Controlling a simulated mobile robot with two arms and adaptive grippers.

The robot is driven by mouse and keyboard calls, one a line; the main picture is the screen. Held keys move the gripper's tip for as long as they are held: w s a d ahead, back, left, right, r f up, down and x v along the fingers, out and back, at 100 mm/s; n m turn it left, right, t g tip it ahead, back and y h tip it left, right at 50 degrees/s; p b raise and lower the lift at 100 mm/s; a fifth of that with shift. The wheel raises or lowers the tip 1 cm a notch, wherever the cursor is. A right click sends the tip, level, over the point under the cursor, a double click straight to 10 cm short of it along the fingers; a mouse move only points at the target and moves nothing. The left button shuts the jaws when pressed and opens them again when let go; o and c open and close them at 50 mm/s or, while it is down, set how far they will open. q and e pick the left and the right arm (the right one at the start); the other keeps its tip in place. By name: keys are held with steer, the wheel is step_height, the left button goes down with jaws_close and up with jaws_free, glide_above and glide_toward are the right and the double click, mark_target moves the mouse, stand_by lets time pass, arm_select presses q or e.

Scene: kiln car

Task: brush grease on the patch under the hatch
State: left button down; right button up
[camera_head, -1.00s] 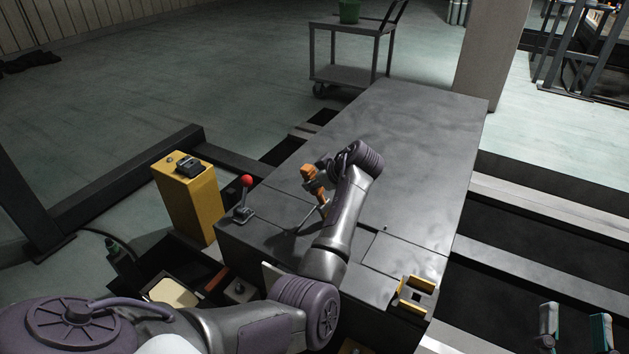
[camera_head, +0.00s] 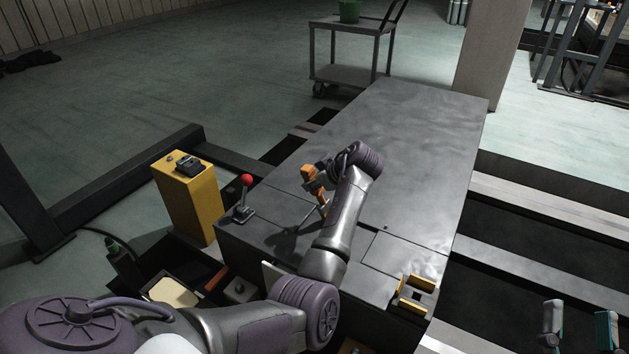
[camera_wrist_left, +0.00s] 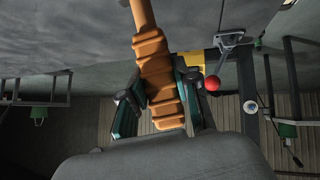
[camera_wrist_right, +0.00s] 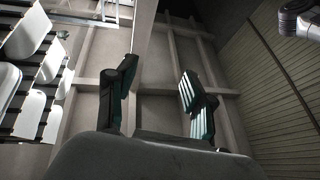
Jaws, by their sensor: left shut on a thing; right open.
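My left gripper (camera_head: 322,178) is shut on an orange ridged handle (camera_wrist_left: 160,80), held above the grey deck (camera_head: 410,130). The handle also shows in the head view (camera_head: 310,173); a paler shaft extends from it in the left wrist view, and its working end is unclear. A seamed panel (camera_head: 408,258), possibly the hatch, lies flush in the near right part of the deck. No patch is visible. My right gripper (camera_head: 580,330) is open and empty at the bottom right, and its spread fingers show in the right wrist view (camera_wrist_right: 158,100).
A lever with a red knob (camera_head: 247,180) stands at the deck's left edge beside a yellow box (camera_head: 188,200). A yellow-sided holder (camera_head: 416,294) sits at the near right corner. Dark gaps and rails (camera_head: 540,235) lie right of the deck. A cart (camera_head: 350,75) stands behind.

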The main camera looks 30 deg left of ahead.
arm_select(q)
steer(key=shift+f, duration=0.3)
arm_select(e)
steer(key=shift+s+r+t, duration=0.3)
steer(key=shift+r+t, duration=0.2)
steer(key=shift+r, duration=0.1)
stand_by(0.6)
arm_select(q)
steer(key=shift+s, duration=0.25)
steer(key=shift+s+a+p, duration=0.1)
steer(key=shift+s+p, duration=0.2)
steer(key=shift+p, duration=0.2)
steer(key=shift+s, duration=0.25)
steer(key=shift+s+a+p, duration=0.15)
steer(key=shift+s+p, duration=1)
steer(key=shift+p, duration=0.25)
arm_select(e)
step_height(320, 180, down, 16)
steer(key=s+d+g+h, duration=0.1)
steer(key=d+g+h, duration=0.1)
steer(key=g, duration=0.8)
steer(key=shift+d+m+g+h, duration=0.3)
steer(key=shift+d+g+h, duration=0.1)
steer(key=shift+h, duration=0.4)
steer(key=shift+s, duration=0.1)
